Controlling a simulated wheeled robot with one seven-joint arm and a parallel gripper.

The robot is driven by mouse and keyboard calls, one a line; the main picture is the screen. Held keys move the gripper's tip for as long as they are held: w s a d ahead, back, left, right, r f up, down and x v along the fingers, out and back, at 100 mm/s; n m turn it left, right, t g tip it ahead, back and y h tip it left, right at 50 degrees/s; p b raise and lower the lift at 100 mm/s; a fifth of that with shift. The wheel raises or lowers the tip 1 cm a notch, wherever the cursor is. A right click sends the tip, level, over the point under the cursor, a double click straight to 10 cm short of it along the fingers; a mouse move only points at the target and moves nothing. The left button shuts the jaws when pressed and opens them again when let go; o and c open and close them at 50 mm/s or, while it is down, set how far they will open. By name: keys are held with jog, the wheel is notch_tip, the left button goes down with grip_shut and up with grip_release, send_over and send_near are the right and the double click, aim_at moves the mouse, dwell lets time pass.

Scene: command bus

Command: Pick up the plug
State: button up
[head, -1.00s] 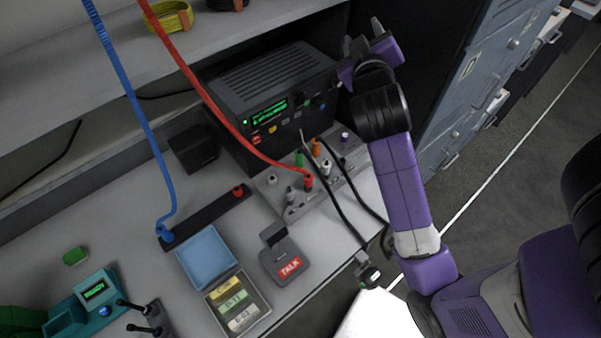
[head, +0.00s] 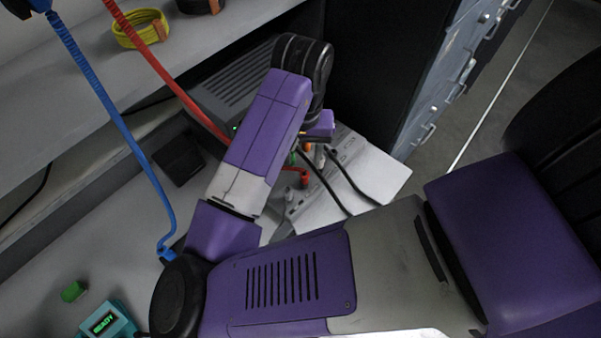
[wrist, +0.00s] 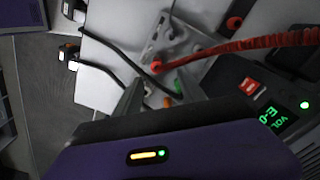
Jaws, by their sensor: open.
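The pictures do not settle which plug is meant. A red plug (wrist: 157,66) on the red coiled cord stands in the grey socket panel (wrist: 158,45); it also shows in the head view (head: 304,178). A green plug (wrist: 178,87) and an orange plug (wrist: 167,102) are near my fingers. My gripper (wrist: 158,86) is open above the panel, with nothing seen held. In the head view my arm hides most of it.
The black radio unit (head: 235,85) with a green display stands beside the panel. The red coiled cord (head: 170,75) and blue coiled cord (head: 110,115) hang across the bench. A shelf with a yellow cable coil (head: 140,28) overhangs. Another red socket (wrist: 234,22) shows in the wrist view.

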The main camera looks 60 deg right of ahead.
aim_at(305, 171)
jog(key=shift+a+f, duration=0.3)
jog(key=shift+f, duration=0.95)
jog(key=shift+s+d+f+p, duration=0.1)
jog(key=shift+f+p, duration=0.1)
jog(key=shift+f, duration=0.7)
jog(key=shift+s+d+f+p, duration=0.1)
jog(key=shift+d+f+p, duration=0.05)
jog(key=shift+f, duration=0.7)
jog(key=shift+s+d+f+p, duration=0.1)
jog(key=shift+f+p, duration=0.1)
jog(key=shift+f, duration=0.7)
grip_shut()
